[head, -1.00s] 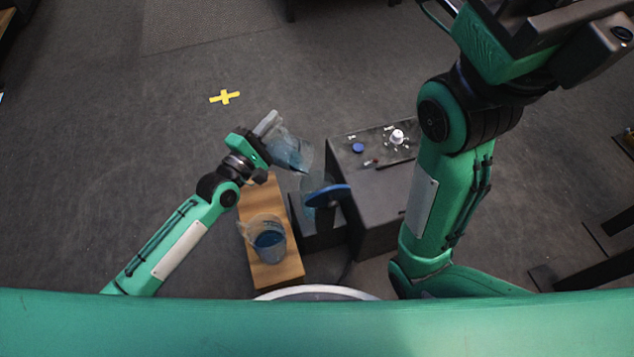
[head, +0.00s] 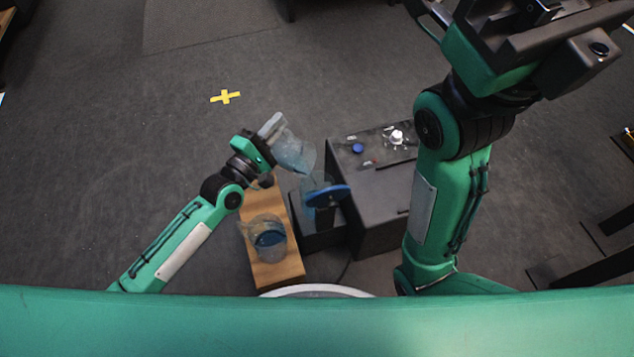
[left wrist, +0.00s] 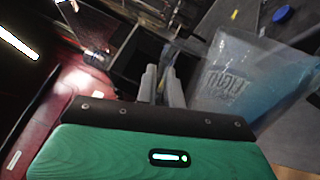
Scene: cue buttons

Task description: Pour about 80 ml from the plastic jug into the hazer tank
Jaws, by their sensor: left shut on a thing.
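My left gripper (head: 265,147) is shut on the pale handle of the clear plastic jug (head: 296,155). The jug is tilted, with its mouth toward the hazer tank (head: 310,184). The jug's lip is close to the tank; whether liquid is flowing cannot be told. In the left wrist view the jug (left wrist: 245,75) shows bluish liquid and lettering, beside the fingers (left wrist: 163,85). My right gripper (head: 540,15) is at the upper right, its jaws unclear.
A second clear jug (head: 265,238) with blue in it stands on the wooden bench (head: 278,272). The black machine (head: 385,200) carries a blue button (head: 358,148) and a white knob (head: 397,137).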

